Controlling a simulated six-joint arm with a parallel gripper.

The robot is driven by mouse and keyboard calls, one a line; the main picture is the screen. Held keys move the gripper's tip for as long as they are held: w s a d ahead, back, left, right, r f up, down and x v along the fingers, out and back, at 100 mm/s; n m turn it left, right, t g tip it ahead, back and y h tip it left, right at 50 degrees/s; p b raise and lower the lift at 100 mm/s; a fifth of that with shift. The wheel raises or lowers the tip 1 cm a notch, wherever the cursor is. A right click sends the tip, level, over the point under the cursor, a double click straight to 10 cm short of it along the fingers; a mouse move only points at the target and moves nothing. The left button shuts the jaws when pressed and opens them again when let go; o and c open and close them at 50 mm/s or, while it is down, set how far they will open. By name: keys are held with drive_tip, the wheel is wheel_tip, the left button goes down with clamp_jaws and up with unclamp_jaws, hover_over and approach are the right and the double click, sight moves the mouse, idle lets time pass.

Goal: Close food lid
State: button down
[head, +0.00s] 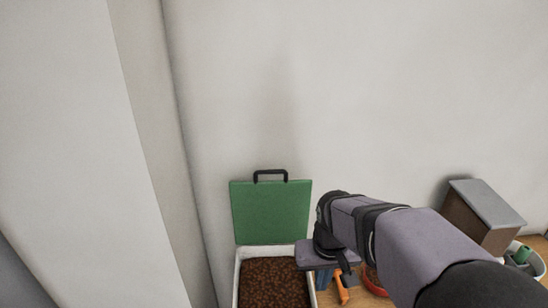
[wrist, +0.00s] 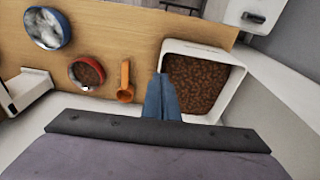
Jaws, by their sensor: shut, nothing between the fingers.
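The food lid is a green square panel (head: 270,212) with a black handle (head: 270,176) on its top edge. It stands upright, open, at the back of a white food container (head: 237,280) filled with brown food (head: 275,284). In the wrist view the container (wrist: 238,82) is just right of my fingers, its food (wrist: 200,84) uncovered. My gripper (wrist: 161,78) is shut and empty, its blue-grey fingers beside the container's left side; I cannot tell if they touch it. In the head view my gripper (head: 325,280) is partly hidden by my arm, right of the container.
An orange scoop (wrist: 125,82), a red bowl of brown food (wrist: 88,73) and a blue bowl (wrist: 46,29) lie left of my gripper on the wooden surface (wrist: 110,35). A brown box with a grey top (head: 480,215) stands far right. A plain wall rises behind the lid.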

drive_tip(key=w+a+r+t+p, duration=0.1)
drive_tip(key=w+a+r, duration=0.2)
drive_tip(key=w+r, duration=0.4)
drive_tip(key=w+a+r+t+p, duration=0.2)
drive_tip(key=w+r, duration=0.5)
drive_tip(key=r, duration=0.4)
drive_tip(key=w+a+r+t+p, duration=0.1)
drive_tip(key=w+a+r+p, duration=0.1)
drive_tip(key=w+a+r, duration=0.2)
drive_tip(key=w+r, duration=0.3)
drive_tip(key=r, duration=0.2)
drive_tip(key=shift+w+a+r+t, duration=0.25)
drive_tip(key=shift+w+t, duration=0.05)
drive_tip(key=shift+w, duration=0.1)
drive_tip(key=shift+f, duration=0.1)
drive_tip(key=p+x, duration=0.3)
drive_tip(key=x, duration=0.7)
drive_tip(key=shift+s+f+p, duration=0.15)
drive_tip(key=shift+s+p, duration=0.1)
drive_tip(key=shift+s, duration=0.7)
drive_tip(key=shift+s+f+p, duration=0.1)
drive_tip(key=shift+s+p, duration=0.15)
drive_tip(key=shift+s, duration=0.7)
drive_tip(key=shift+s, duration=0.15)
drive_tip(key=shift+s+a+f+b, duration=0.1)
drive_tip(key=shift+f+b, duration=0.05)
drive_tip(key=shift+b, duration=0.3)
